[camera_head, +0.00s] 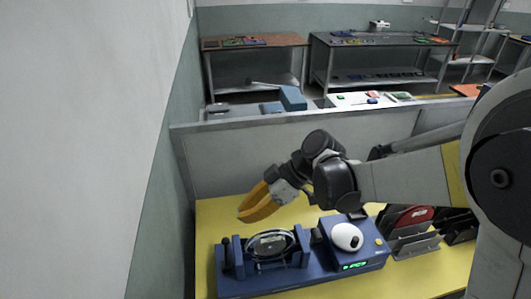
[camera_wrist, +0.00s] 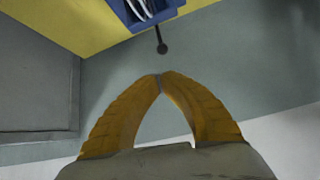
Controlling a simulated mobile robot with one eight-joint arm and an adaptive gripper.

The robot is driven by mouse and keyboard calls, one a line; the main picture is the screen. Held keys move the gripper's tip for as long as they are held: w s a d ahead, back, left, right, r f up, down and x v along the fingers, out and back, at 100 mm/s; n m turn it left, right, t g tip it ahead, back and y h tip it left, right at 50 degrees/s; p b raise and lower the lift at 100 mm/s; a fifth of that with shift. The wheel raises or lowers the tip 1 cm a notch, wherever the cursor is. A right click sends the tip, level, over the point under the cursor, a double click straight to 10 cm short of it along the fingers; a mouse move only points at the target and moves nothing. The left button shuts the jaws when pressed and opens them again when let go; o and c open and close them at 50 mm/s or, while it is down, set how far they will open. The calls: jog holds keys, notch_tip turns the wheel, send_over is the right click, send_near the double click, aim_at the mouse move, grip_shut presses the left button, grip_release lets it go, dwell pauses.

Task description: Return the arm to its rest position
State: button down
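My gripper (camera_head: 252,212) hangs at the left end of my arm, above the back left part of the yellow table (camera_head: 215,216). Its two orange-yellow fingers point down and to the left. In the wrist view the fingertips (camera_wrist: 159,80) meet, with nothing seen between them. My arm reaches in from the right side of the head view, over the back of the table. The gripper appears apart from everything on the table.
A blue machine (camera_head: 290,277) stands below my gripper, with a round glass-like part (camera_head: 270,244), a white rounded object (camera_head: 347,237) and a green display. Grey racks (camera_head: 413,245), one with a red disc (camera_head: 408,217), stand to its right. A grey partition (camera_head: 225,163) and left wall (camera_head: 90,150) bound the table.

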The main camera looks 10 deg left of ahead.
jog(key=shift+d, duration=0.1)
jog(key=s+d+r+m+t+h+b, duration=0.1)
jog(key=s+d+m+t+h, duration=0.3)
jog(key=d+m, duration=0.5)
jog(key=s+d+m+t+h+b, duration=0.4)
jog(key=d+m, duration=0.6)
jog(key=d, duration=1.2)
jog(key=shift+s+r+m+t+h+b, duration=0.35)
jog(key=shift+s+t, duration=0.2)
jog(key=shift+t, duration=0.15)
